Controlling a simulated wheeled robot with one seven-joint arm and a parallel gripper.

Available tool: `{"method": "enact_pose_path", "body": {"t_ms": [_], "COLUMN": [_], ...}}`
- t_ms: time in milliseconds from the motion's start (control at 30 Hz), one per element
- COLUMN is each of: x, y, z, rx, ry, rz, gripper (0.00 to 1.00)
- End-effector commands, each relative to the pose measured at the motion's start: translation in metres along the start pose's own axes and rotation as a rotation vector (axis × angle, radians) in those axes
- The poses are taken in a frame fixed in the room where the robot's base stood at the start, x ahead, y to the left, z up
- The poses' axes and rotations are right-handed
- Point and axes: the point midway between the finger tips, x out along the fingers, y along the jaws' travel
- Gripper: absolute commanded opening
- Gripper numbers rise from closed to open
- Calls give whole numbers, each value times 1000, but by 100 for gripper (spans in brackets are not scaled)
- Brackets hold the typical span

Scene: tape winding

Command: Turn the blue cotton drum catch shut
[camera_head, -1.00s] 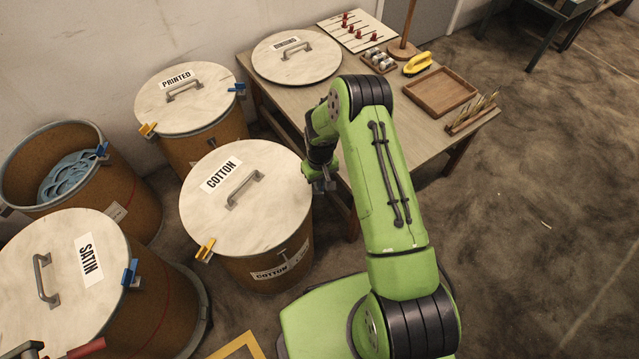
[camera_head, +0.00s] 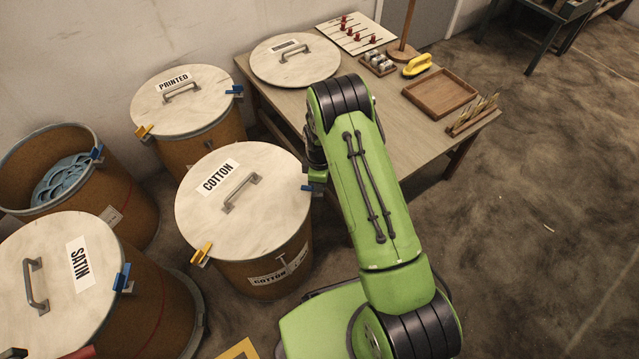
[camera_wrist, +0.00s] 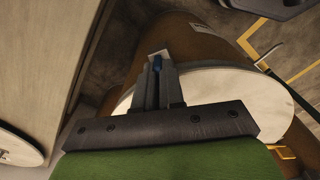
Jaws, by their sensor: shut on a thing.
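The cotton drum (camera_head: 268,265) stands upright in the middle of the head view with its pale lid (camera_head: 250,215) on. Its blue catch (camera_head: 307,188) shows as a small piece at the right rim, beside my gripper (camera_head: 318,175), which my arm partly hides. In the wrist view my gripper (camera_wrist: 158,68) is shut on the blue catch (camera_wrist: 158,63), at the edge of the lid (camera_wrist: 215,95). The catch's exact angle cannot be told. The drum's yellow catch (camera_head: 201,253) sits at the front left rim.
The satin drum (camera_head: 75,270) and printed drum (camera_head: 185,100) stand close by, both lidded. An open drum (camera_head: 75,180) holds blue material. The worktable (camera_head: 400,130) behind my arm carries a loose lid (camera_head: 295,65), a wooden tray (camera_head: 440,92) and small tools. Floor at right is clear.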

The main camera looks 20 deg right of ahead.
Motion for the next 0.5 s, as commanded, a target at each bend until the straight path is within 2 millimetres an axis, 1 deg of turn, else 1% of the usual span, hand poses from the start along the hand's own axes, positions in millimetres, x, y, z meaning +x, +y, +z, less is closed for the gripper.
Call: {"method": "enact_pose_path", "body": {"t_ms": [200, 500], "x": [0, 0], "y": [0, 1], "z": [0, 0], "rx": [-125, -205], "ry": [-1, -1], "rz": [0, 0], "gripper": [0, 0]}}
